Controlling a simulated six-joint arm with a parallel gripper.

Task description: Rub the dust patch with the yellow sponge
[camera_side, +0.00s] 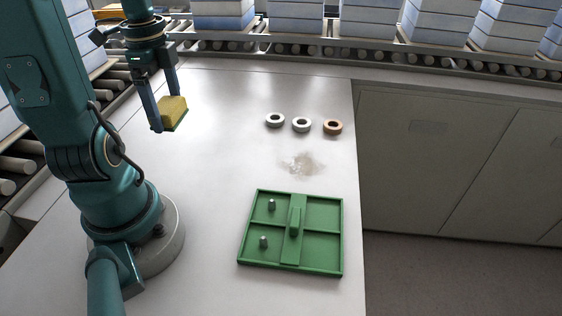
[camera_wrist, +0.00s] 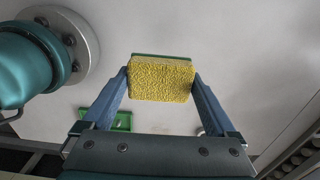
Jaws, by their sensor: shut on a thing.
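The yellow sponge (camera_side: 172,112) has a green layer on its underside. My gripper (camera_side: 169,113) is shut on it and holds it above the table, at the left back in the side view. In the wrist view the sponge (camera_wrist: 161,80) sits between the two blue fingertips (camera_wrist: 161,82). The dust patch (camera_side: 302,164) is a pale brownish smear on the table, right of my gripper and apart from the sponge. I do not make out the dust patch in the wrist view.
A green divided tray (camera_side: 341,240) with a central handle and two small grey pegs lies in front of the dust patch. Roller conveyors with stacked blocks (camera_side: 295,14) border the table's back. The table's right edge drops to the floor.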

